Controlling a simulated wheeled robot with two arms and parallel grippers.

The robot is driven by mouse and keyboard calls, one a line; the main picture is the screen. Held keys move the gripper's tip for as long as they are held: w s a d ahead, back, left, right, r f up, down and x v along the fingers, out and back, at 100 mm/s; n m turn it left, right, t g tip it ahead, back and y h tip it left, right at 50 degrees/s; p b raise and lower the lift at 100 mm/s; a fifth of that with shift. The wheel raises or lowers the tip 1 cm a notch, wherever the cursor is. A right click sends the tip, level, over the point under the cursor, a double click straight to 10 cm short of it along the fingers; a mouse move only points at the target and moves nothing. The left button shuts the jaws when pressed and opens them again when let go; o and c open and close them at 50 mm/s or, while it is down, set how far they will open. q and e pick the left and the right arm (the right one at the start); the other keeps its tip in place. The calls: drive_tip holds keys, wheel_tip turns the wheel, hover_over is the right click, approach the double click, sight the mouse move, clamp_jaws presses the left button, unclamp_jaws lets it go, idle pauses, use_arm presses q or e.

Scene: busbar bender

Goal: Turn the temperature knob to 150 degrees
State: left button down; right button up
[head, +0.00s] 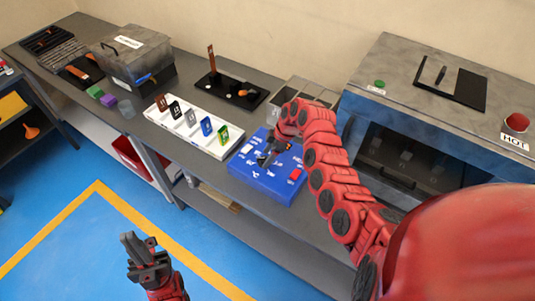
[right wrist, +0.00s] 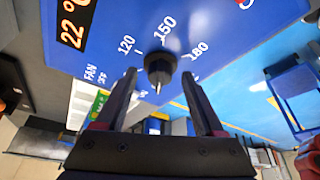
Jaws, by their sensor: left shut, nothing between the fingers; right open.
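The blue control box (head: 262,178) lies on the bench in the head view, with my right gripper (head: 274,150) pointing down over its top. The right wrist view shows the box's blue face (right wrist: 240,45) with a "22 °C" display (right wrist: 75,22) and the marks 120, 150 and 180. The dark round temperature knob (right wrist: 160,65) stands just below the 150 mark, with a thin light tip pointing toward the picture bottom. My right gripper (right wrist: 159,76) is open, its fingertips either side of the knob; contact is unclear. My left gripper (head: 140,250) is shut and empty above the floor.
A white tray (head: 163,118) with several coloured labelled pieces lies left of the box. An oven-like machine (head: 420,140) marked HOT stands at the right. A grey lidded box (head: 135,60) and a black board (head: 225,92) stand further back. Blue floor is clear in front.

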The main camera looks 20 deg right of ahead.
drive_tip(key=shift+f, duration=0.15)
clamp_jaws()
idle(0.4)
